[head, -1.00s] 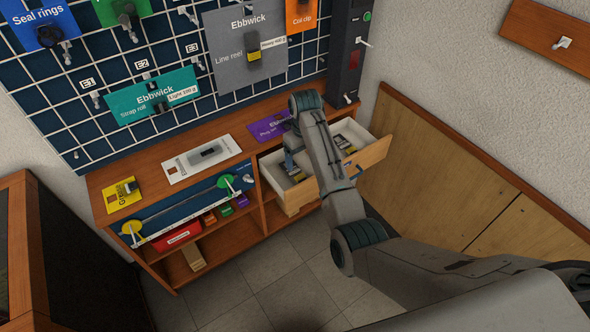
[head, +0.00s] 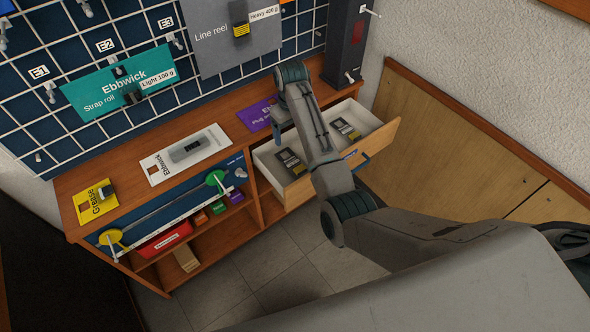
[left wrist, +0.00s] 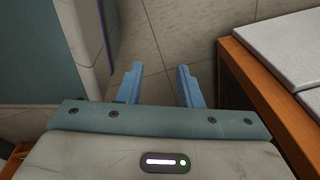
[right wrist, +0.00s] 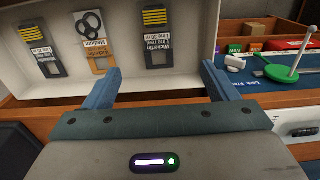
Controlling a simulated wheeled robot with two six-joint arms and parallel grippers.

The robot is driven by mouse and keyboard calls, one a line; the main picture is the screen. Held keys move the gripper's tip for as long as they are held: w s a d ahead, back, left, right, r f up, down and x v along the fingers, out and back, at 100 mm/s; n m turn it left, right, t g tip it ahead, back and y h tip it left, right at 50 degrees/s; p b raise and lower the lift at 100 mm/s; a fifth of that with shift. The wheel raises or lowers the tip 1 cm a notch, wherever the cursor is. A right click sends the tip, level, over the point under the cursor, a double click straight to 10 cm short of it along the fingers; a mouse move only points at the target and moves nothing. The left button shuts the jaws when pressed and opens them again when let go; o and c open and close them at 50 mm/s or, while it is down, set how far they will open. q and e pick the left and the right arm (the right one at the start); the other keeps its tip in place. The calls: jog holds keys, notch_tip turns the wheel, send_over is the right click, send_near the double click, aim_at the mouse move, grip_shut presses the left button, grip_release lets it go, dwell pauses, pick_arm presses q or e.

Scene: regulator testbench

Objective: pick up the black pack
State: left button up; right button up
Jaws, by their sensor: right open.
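In the right wrist view, two black packs with yellow stripes lie in the white open drawer. One black pack (right wrist: 40,48) is at the left and the other black pack (right wrist: 154,38) is at the right. A tan pack with black rings (right wrist: 95,38) lies between them. In the head view the same black packs show at the drawer's right (head: 346,129) and left (head: 291,163); my right arm hides the part between. My right gripper (right wrist: 160,70) is open and empty, apart from the packs. My left gripper (left wrist: 160,74) is open and empty, over the floor.
The drawer (head: 384,140) stands out from the wooden bench. On the bench top are a purple card (head: 256,115), a grey device (head: 187,147) and a yellow card (head: 95,203). A pegboard (head: 45,115) rises behind. A dark post (head: 345,45) stands near the drawer.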

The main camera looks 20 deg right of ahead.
notch_tip(320, 180, down, 3)
jog(key=b, duration=0.2)
send_over(295, 163)
jog(key=f, duration=0.6)
jog(key=shift+w+a+f, duration=0.2)
jog(key=shift+w+a, duration=0.15)
jog(key=shift+w, duration=0.05)
jog(key=f, duration=0.4)
jog(key=shift+s+d, duration=0.3)
jog(key=shift+s, duration=0.1)
jog(key=shift+f, duration=0.6)
jog(key=c, duration=1.1)
pick_arm(q)
jog(key=shift+w+d+f, duration=0.1)
jog(key=shift+w+f, duration=0.2)
jog(key=shift+w, duration=0.35)
jog(key=shift+w+d+f, duration=0.1)
jog(key=shift+w+f, duration=0.2)
jog(key=shift+w, duration=0.3)
pick_arm(e)
jog(key=shift+r, duration=0.15)
